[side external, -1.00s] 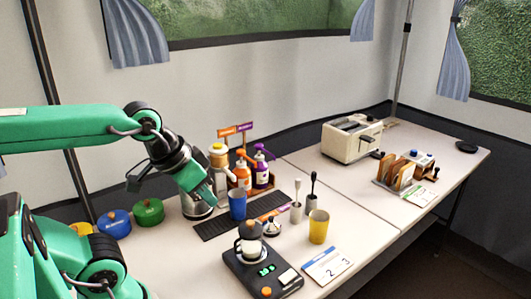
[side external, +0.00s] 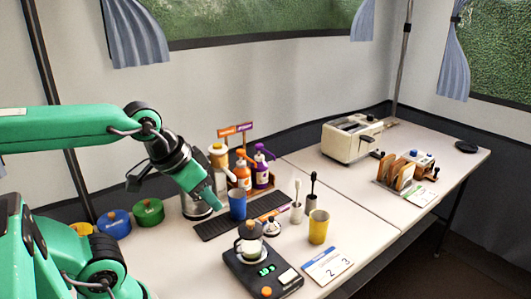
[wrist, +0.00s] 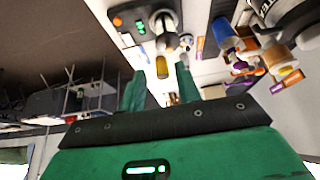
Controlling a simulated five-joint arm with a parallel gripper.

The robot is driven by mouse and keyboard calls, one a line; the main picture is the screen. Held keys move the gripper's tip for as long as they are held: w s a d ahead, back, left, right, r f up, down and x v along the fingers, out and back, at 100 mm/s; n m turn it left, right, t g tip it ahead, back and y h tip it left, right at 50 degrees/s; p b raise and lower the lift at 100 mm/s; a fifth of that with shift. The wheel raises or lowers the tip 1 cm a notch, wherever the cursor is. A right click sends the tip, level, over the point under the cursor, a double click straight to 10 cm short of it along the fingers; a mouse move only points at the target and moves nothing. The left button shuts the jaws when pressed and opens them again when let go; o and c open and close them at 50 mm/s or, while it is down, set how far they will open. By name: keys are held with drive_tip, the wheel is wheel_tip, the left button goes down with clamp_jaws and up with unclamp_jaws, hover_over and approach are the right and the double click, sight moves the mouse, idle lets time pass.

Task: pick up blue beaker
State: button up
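The blue beaker (side external: 238,205) stands upright on the dark slatted mat in the side view. In the wrist view a blue cup (wrist: 222,32), which looks like the same beaker, is at the upper right, outside the gap between my fingers. My gripper (side external: 213,200) points down just left of the beaker in the side view; I cannot tell whether they touch. In the wrist view my gripper (wrist: 160,82) has its two green fingers apart with nothing held between them. The yellow beaker shows farther off through the gap.
A scale (side external: 264,268) with a glass press (side external: 249,240) stands in front of the beaker. The yellow beaker (side external: 318,227) and two brushes are to the right. Orange (side external: 241,172) and purple (side external: 262,168) bottles stand close behind. A toaster (side external: 350,138) is farther right, beyond clear table.

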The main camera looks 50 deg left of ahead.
drive_tip(key=o, duration=0.9)
drive_tip(key=shift+w, duration=0.1)
drive_tip(key=w+a+n+g, duration=0.3)
drive_tip(key=w+a+n, duration=0.5)
drive_tip(key=w+n, duration=0.35)
drive_tip(key=w+a+f+n+g, duration=0.1)
drive_tip(key=w+a+f+n, duration=0.1)
drive_tip(key=a+f+n, duration=0.1)
drive_tip(key=w+a+f+n, duration=0.2)
drive_tip(key=a+f+n, duration=0.1)
drive_tip(key=a+n, duration=0.1)
drive_tip(key=w+a+f+n+g, duration=0.1)
drive_tip(key=w+a+f+n, duration=0.1)
drive_tip(key=a+f+n, duration=0.1)
drive_tip(key=shift+w+a+f+n+g, duration=0.1)
drive_tip(key=shift+w+a+n+g, duration=0.2)
drive_tip(key=shift+a+n, duration=0.3)
drive_tip(key=shift+f, duration=0.1)
drive_tip(key=shift+f, duration=1.2)
